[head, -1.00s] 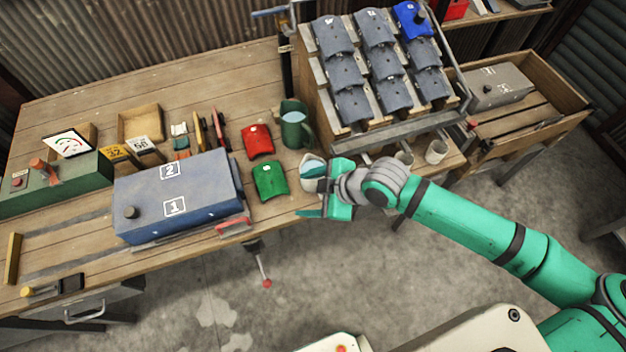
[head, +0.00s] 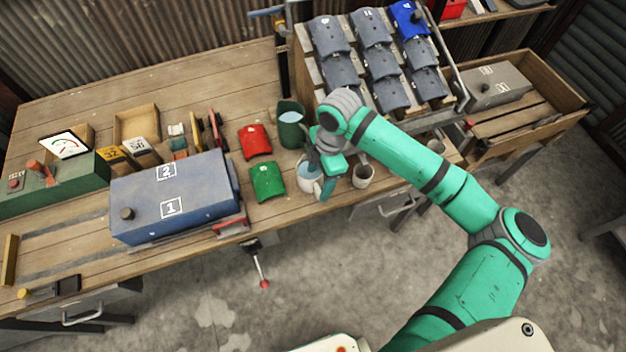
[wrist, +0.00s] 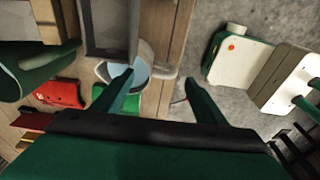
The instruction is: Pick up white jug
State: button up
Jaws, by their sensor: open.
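The white jug (head: 304,184) stands near the front edge of the workbench, with light blue inside it. My gripper (head: 325,179) points down at its right side in the head view and partly hides it. In the wrist view the jug (wrist: 109,73) lies at the fingertips. One open finger overlaps its mouth, and its handle (wrist: 164,72) shows between the two fingers (wrist: 158,76). I cannot tell whether a finger touches the jug.
A green jug (head: 291,130) stands just behind. Red (head: 254,141) and green (head: 267,181) curved covers lie to the left. A pale cup (head: 363,177) stands close on the right. The rack of grey covers (head: 382,62) rises behind my arm.

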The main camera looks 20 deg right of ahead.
aim_at(317, 187)
jog(key=shift+s+a+f, duration=0.15)
jog(key=shift+f, duration=1.45)
jog(key=shift+s+a+f, duration=0.1)
jog(key=shift+f, duration=1.5)
jog(key=c, duration=1.6)
jog(key=shift+r, duration=0.1)
jog(key=shift+r, duration=0.3)
notch_tip(317, 187, up, 2)
jog(key=shift+r, duration=0.2)
jog(key=s+d+r, duration=0.4)
jog(key=s+r, duration=0.6)
jog(key=s, duration=0.3)
jog(key=shift+s, duration=0.15)
